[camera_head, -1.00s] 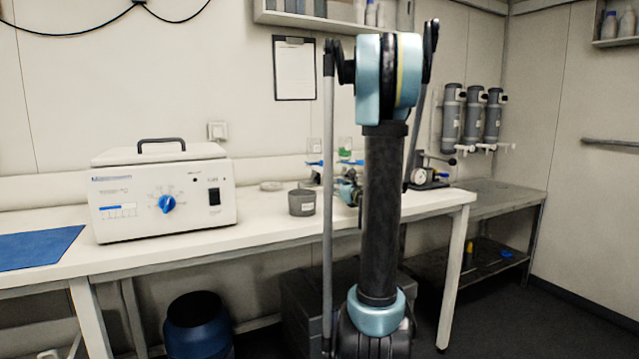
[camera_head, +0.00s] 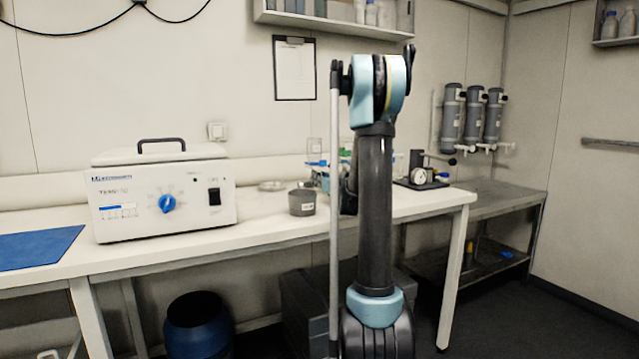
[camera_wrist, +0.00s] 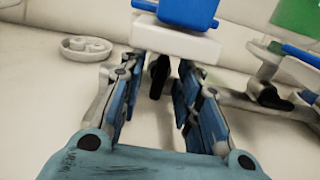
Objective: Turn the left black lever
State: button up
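In the wrist view, a black lever (camera_wrist: 158,77) stands below a white block (camera_wrist: 178,42) with a blue part (camera_wrist: 180,12) on top. My gripper (camera_wrist: 160,72) is open, with one finger on each side of this lever. Narrow gaps seem to show between the lever and the fingers. A second black lever (camera_wrist: 268,96) sits to the right on a pale fitting, outside the fingers. In the head view my arm hides most of this spot and I cannot make out the levers.
A small white dish (camera_wrist: 86,47) lies left of my gripper. On the bench (camera_head: 255,230) stand a grey pot (camera_head: 302,203) and a white box with a blue knob (camera_head: 160,200). A gauge device (camera_head: 420,175) stands right of my arm. Bare bench shows around the pot.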

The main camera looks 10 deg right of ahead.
grip_shut()
jog(key=shift+m, duration=0.3)
jog(key=m, duration=0.4)
jog(key=shift+d, duration=0.1)
jog(key=m, duration=0.5)
jog(key=shift+w+d, duration=0.1)
jog(key=m, duration=0.4)
jog(key=shift+d+f, duration=0.1)
jog(key=shift+f+m, duration=0.1)
jog(key=shift+m, duration=2)
